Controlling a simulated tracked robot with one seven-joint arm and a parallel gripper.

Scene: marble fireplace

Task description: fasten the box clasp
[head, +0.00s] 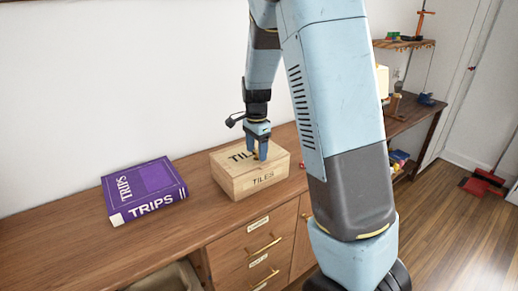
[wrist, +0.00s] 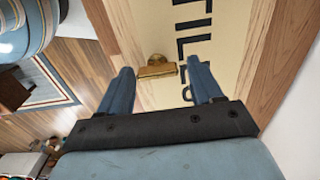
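A pale wooden box (head: 240,182) marked TILES on its lid and front stands on the wooden counter, with its lid down. My gripper (head: 259,154) is over the lid, pointing down. In the wrist view the lid's cream panel (wrist: 226,42) with dark letters lies below my gripper (wrist: 162,68). The small brass clasp (wrist: 155,70) shows between the two blue fingers, near the panel's left edge. The fingers are apart with nothing gripped. I cannot tell whether they touch the lid, or the clasp's exact position.
A purple TRIPS book (head: 145,190) lies left of the box on the counter (head: 75,240), with bare wood between them. Drawers with brass handles (head: 264,246) are below the box. A white wall is behind. Shelves (head: 405,44) with small items stand at the right.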

